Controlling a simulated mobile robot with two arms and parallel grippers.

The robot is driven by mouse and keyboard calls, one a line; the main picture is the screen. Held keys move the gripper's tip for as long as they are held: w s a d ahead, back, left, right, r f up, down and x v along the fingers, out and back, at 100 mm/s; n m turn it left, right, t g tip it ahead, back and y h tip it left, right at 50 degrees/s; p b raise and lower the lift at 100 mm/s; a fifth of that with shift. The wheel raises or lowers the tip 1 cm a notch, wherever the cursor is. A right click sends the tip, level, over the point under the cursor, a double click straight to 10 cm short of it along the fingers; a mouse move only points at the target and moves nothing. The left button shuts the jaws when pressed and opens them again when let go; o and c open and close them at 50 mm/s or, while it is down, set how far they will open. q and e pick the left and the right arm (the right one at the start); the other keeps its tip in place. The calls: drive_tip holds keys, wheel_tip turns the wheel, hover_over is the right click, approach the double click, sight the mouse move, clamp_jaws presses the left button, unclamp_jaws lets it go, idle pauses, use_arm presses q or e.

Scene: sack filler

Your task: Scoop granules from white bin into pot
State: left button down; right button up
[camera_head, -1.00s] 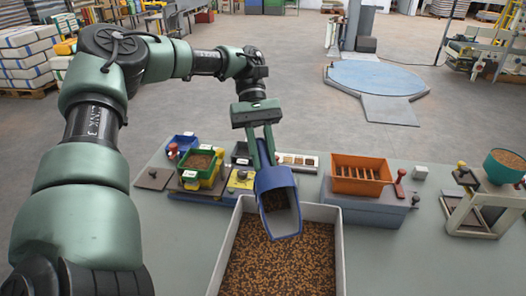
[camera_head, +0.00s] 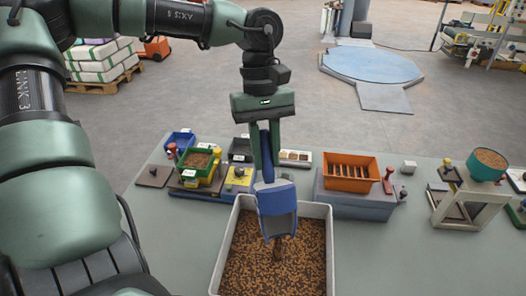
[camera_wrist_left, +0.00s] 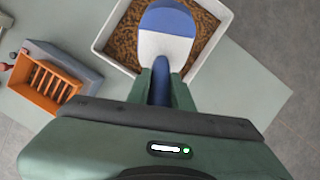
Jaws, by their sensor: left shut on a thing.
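My left gripper (camera_head: 266,160) is shut on the handle of a blue scoop (camera_head: 277,205). The scoop hangs with its mouth down over the white bin (camera_head: 330,240), its lip near the granules. A small dark patch below the lip may be falling granules; I cannot tell. Brown granules (camera_head: 250,262) cover the bin floor. The left wrist view shows the scoop (camera_wrist_left: 166,38) above the bin (camera_wrist_left: 104,38). A teal pot (camera_head: 488,170) with brown contents stands on a frame at the far right. My right gripper is not in view.
An orange slotted tray (camera_head: 350,183) on a grey box (camera_head: 345,205) stands right of the bin. A pale frame (camera_head: 463,212) is below the pot.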

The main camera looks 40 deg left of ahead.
use_arm(q)
drive_tip(key=s+d+r+t+y+b, duration=0.3)
drive_tip(key=s+d+y+b, duration=0.2)
drive_tip(key=d+b, duration=0.2)
drive_tip(key=shift+s+d+t+y, duration=0.15)
drive_tip(key=shift+d+t+y, duration=0.15)
drive_tip(key=shift+d+t, duration=0.1)
drive_tip(key=shift+r, duration=0.15)
idle(0.5)
wheel_tip(320, 180, up, 3)
drive_tip(key=g+h+p, duration=0.3)
drive_tip(key=h+p, duration=0.1)
drive_tip(key=p, duration=0.3)
drive_tip(key=shift+h, duration=0.4)
